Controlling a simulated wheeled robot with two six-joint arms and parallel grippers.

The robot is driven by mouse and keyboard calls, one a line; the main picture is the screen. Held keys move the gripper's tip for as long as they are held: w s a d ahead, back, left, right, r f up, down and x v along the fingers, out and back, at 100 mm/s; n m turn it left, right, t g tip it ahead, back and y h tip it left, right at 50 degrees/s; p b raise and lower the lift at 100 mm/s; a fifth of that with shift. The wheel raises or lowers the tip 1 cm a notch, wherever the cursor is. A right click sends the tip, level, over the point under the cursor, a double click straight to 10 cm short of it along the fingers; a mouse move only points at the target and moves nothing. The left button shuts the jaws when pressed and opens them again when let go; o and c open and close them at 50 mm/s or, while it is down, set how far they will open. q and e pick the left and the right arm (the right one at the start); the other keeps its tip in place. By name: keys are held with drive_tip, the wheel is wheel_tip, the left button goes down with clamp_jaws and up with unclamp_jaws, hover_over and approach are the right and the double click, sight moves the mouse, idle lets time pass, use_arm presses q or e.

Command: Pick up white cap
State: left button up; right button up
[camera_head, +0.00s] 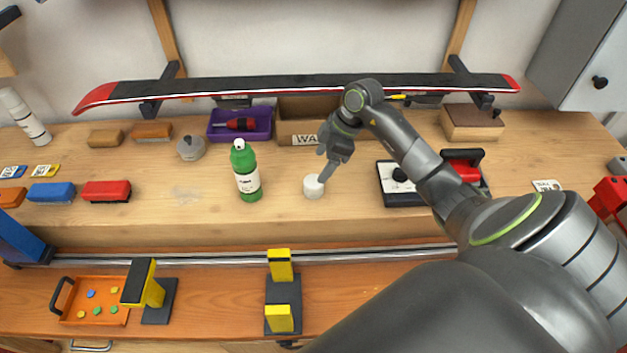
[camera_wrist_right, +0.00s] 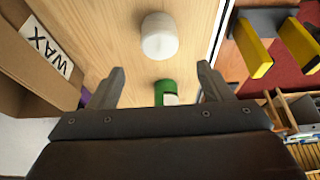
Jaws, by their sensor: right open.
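The white cap (camera_head: 313,187) stands on the wooden bench, right of the green bottle (camera_head: 246,171). In the right wrist view the white cap (camera_wrist_right: 159,37) is ahead of the fingertips, a little left of the middle. My right gripper (camera_head: 326,168) is just above and beside the cap in the head view, its fingers partly overlapping it. In the right wrist view the right gripper (camera_wrist_right: 161,72) has its two fingers wide apart with nothing held between them. The green bottle (camera_wrist_right: 165,92) shows between the fingers, farther off. My left gripper is not in view.
A cardboard box marked WAX (camera_head: 300,128) and a purple tray (camera_head: 240,124) stand behind the cap. A black-and-white device (camera_head: 402,184) is to its right. A ski (camera_head: 290,88) spans the back. Yellow-topped supports (camera_head: 281,267) stand in front. Bench around the cap is clear.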

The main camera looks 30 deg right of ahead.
sight(311, 180)
drive_tip(key=x, duration=0.2)
drive_tip(key=shift+w+f, duration=0.15)
drive_tip(key=shift+f, duration=0.25)
drive_tip(key=shift+a+f+p, duration=0.25)
drive_tip(key=shift+f+p, duration=0.15)
drive_tip(key=shift+f, duration=0.05)
drive_tip(key=shift+a+f, duration=0.15)
drive_tip(key=shift+f, duration=0.05)
drive_tip(key=p+x, duration=0.2)
drive_tip(key=x, duration=0.2)
drive_tip(key=shift+w+f, duration=0.1)
drive_tip(key=shift+f, duration=0.25)
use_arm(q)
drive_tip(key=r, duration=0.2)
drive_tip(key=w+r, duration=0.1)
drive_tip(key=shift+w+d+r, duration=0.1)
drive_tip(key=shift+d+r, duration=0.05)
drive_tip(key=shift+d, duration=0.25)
use_arm(e)
drive_tip(key=shift+c, duration=0.3)
drive_tip(key=c, duration=0.6)
